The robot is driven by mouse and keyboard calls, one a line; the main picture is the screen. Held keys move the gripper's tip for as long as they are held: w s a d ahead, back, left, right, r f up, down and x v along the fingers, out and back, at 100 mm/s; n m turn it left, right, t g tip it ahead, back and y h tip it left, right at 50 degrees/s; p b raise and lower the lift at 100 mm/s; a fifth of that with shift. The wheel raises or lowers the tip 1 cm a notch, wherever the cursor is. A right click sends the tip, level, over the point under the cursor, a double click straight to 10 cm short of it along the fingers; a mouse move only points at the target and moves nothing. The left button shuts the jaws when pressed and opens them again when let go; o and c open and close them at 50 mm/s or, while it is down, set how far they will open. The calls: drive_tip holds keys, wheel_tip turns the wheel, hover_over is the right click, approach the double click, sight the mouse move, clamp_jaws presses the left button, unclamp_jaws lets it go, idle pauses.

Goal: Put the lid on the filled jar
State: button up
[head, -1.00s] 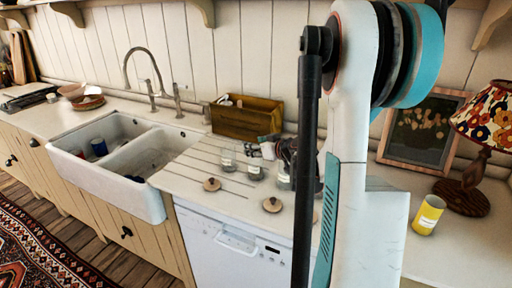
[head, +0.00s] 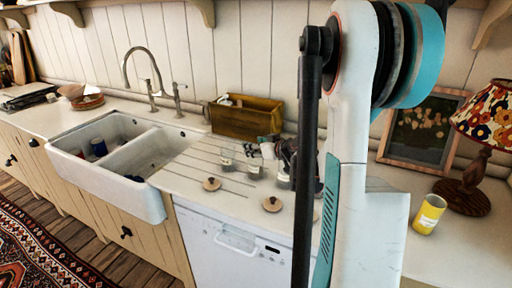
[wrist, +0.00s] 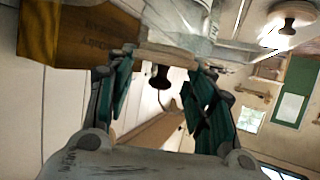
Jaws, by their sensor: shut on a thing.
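My gripper (wrist: 160,85) is shut on a wooden lid (wrist: 180,58) with a dark knob, held between its teal fingers in the wrist view. In the head view my gripper (head: 268,147) is small and partly hidden, above the glass jars at the back of the counter. Three jars stand there: a left jar (head: 227,158), a middle jar (head: 255,169) and a right jar (head: 283,179). I cannot tell which is filled, or whether the held lid touches a jar. Two loose wooden lids, left (head: 211,184) and right (head: 272,204), lie on the counter in front.
A wooden box (head: 247,117) stands behind the jars; it also shows in the wrist view (wrist: 80,35). The white double sink (head: 110,160) is to the left. A yellow can (head: 428,214), a lamp (head: 480,145) and a picture frame (head: 424,130) stand on the right.

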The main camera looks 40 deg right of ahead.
drive_tip(key=shift+f+b, duration=0.3)
drive_tip(key=shift+f, duration=0.15)
drive_tip(key=o, duration=0.6)
drive_tip(key=shift+s, duration=0.1)
drive_tip(key=shift+p+v, duration=1.45)
drive_tip(key=shift+v, duration=4)
